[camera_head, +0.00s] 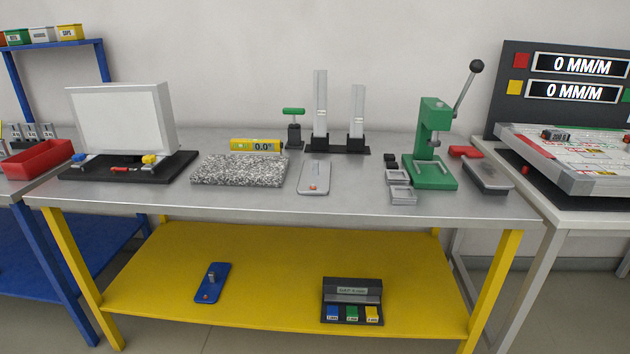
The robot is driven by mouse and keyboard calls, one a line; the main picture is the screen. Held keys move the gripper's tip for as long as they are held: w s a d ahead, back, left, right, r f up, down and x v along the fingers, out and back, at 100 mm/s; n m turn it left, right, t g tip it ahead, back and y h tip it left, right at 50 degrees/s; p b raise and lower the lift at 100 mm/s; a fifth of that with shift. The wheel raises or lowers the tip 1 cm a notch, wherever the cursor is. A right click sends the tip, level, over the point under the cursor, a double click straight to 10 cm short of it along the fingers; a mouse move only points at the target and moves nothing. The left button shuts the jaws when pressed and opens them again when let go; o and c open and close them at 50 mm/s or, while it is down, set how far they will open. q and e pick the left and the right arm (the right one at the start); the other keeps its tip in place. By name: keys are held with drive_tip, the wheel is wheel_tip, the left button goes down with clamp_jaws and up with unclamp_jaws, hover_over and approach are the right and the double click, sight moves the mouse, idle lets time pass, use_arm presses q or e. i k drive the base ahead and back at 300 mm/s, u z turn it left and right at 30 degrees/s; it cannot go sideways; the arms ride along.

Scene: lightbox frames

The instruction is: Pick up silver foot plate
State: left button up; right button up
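The silver foot plate (314,175) lies flat on the grey metal tabletop, near the middle of the table. It is a narrow rounded plate with a small orange-red dot near its front end and a short upright pin towards its back. Nothing covers it. Neither of my grippers shows in the head view.
A speckled granite slab (238,170) lies left of the plate, with a yellow level (255,146) behind it. A black stand with upright silver columns (320,105) is behind. Small grey trays (402,194) and a green press (432,172) stand right. Bare tabletop (290,206) lies in front.

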sight(315, 176)
drive_tip(key=z, duration=0.3)
drive_tip(key=k, duration=0.3)
drive_tip(key=u, duration=1.45)
drive_tip(key=i, duration=0.85)
drive_tip(key=u, duration=0.2)
